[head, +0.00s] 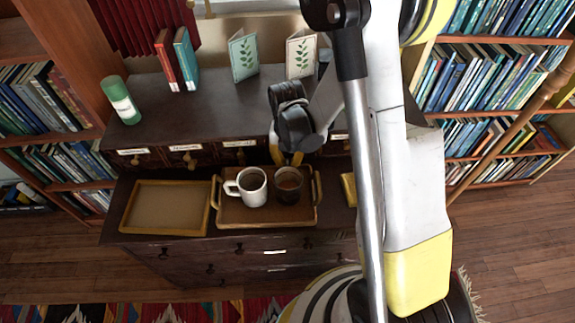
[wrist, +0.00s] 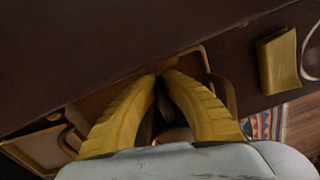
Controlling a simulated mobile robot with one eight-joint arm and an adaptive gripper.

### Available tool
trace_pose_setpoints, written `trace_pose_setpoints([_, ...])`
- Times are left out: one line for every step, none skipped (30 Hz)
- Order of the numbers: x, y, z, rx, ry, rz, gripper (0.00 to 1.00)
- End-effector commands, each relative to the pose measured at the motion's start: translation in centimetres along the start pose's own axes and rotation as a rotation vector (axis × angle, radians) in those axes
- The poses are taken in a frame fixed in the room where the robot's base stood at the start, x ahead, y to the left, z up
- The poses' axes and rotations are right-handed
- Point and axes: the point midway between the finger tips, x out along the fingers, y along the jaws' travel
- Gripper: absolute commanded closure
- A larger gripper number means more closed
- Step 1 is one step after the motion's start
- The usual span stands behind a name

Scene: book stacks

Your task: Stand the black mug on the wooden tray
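The black mug (head: 289,186) stands upright at the right side of a wooden tray (head: 237,213) with raised handles, its dark opening facing up. A white mug (head: 252,187) stands to its left on the same tray. My gripper (head: 287,162) points down just behind the black mug's rim; I cannot tell whether it touches it. In the wrist view its yellow fingers (wrist: 163,76) come close together at the tips, with a narrow dark gap between them. I cannot tell whether the mug's wall or handle is in that gap.
A shallow tray with a lighter floor (head: 165,207) lies left on the cabinet. A yellow item (head: 349,189) lies right of the wooden tray. The upper shelf holds a green cylinder (head: 120,100), red and teal books (head: 186,60) and two leaf cards (head: 243,57). My arm hides the right side.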

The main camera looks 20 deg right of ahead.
Motion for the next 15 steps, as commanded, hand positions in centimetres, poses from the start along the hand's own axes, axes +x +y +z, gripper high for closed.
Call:
trace_pose_setpoints([-0.1, -0.01, -0.01, 0.0, 0.0, 0.0, 1.0])
trace_pose_setpoints([-0.1, -0.01, -0.01, 0.0, 0.0, 0.0, 1.0])
trace_pose_setpoints([-0.04, -0.01, -0.01, 0.0, 0.0, 0.0, 1.0])
trace_pose_setpoints([0.05, -0.01, 0.0, 0.0, 0.0, 0.0, 1.0])
trace_pose_setpoints([0.16, -0.01, 0.0, 0.0, 0.0, 0.0, 1.0])
trace_pose_setpoints([0.17, -0.01, 0.01, 0.0, 0.0, 0.0, 0.86])
trace_pose_setpoints([0.12, -0.01, 0.0, 0.0, 0.0, 0.0, 0.77])
trace_pose_setpoints([0.1, -0.01, 0.01, 0.0, 0.0, 0.0, 0.71])
trace_pose_setpoints([0.09, -0.01, 0.0, 0.0, 0.0, 0.0, 0.71])
trace_pose_setpoints([0.09, -0.01, 0.0, 0.0, 0.0, 0.0, 0.71])
trace_pose_setpoints([0.09, -0.01, 0.0, 0.0, 0.0, 0.0, 0.71])
trace_pose_setpoints([0.09, -0.01, 0.0, 0.0, 0.0, 0.0, 0.71])
trace_pose_setpoints([0.09, -0.01, 0.0, 0.0, 0.0, 0.0, 0.71])
trace_pose_setpoints([0.09, -0.01, 0.0, 0.0, 0.0, 0.0, 0.71])
trace_pose_setpoints([0.09, -0.01, 0.0, 0.0, 0.0, 0.0, 0.71])
